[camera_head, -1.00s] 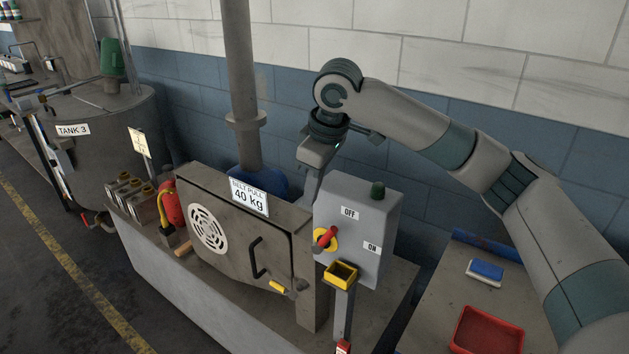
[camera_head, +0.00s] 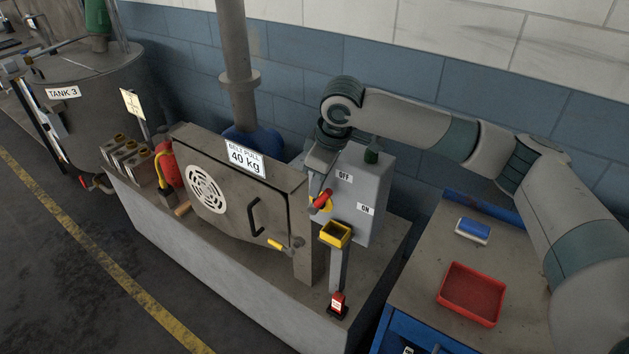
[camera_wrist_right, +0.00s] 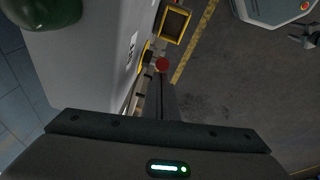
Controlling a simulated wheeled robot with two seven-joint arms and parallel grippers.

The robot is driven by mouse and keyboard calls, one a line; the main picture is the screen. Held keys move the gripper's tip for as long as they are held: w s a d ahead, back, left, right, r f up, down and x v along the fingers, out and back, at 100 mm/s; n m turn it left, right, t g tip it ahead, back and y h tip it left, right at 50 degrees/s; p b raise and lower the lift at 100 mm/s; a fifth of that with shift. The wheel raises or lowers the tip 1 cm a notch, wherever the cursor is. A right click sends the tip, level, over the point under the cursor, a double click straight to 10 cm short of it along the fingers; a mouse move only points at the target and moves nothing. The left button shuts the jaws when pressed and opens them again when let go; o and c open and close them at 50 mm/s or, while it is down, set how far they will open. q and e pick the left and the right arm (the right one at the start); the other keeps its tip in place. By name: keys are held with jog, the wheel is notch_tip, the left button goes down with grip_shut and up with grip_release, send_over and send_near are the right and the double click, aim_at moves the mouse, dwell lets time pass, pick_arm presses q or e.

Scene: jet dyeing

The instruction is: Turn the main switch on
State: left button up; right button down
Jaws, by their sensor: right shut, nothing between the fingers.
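The main switch (camera_head: 321,201) is a red handle on a yellow disc on the front of a grey box (camera_head: 368,178). The handle slants up to the right. An OFF label (camera_head: 344,176) sits above and an ON label (camera_head: 365,209) to the right. My right gripper (camera_head: 312,188) is shut and empty at the box's left front edge, close beside the switch. It partly hides the disc. In the right wrist view the red handle end (camera_wrist_right: 162,65) shows just beyond the fingers (camera_wrist_right: 154,92); I cannot tell whether they touch. My left gripper is out of view.
A yellow open holder (camera_head: 336,235) stands on a post below the switch. A green dome (camera_head: 372,154) tops the box. The metal housing (camera_head: 240,200) with its black handle is close on the left. A red tray (camera_head: 471,293) and blue block (camera_head: 473,229) lie on the right bench.

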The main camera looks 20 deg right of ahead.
aim_at(329, 196)
jog(key=shift+s+d+f+t+y+b, duration=0.5)
jog(key=shift+s+d+t+y+b, duration=0.15)
jog(key=shift+s+t, duration=0.15)
jog(key=shift+s+d+f+t+y+b, duration=0.35)
jog(key=shift+s+d+t+y+b, duration=0.15)
jog(key=shift+t+b, duration=0.35)
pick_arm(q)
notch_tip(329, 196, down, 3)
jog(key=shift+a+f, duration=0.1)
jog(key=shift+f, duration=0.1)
pick_arm(e)
jog(key=shift+s+r+t+y, duration=0.15)
jog(key=shift+s+t+y, duration=0.1)
jog(key=shift+y, duration=0.1)
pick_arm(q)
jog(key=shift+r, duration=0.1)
pick_arm(e)
jog(key=shift+w+r, duration=0.1)
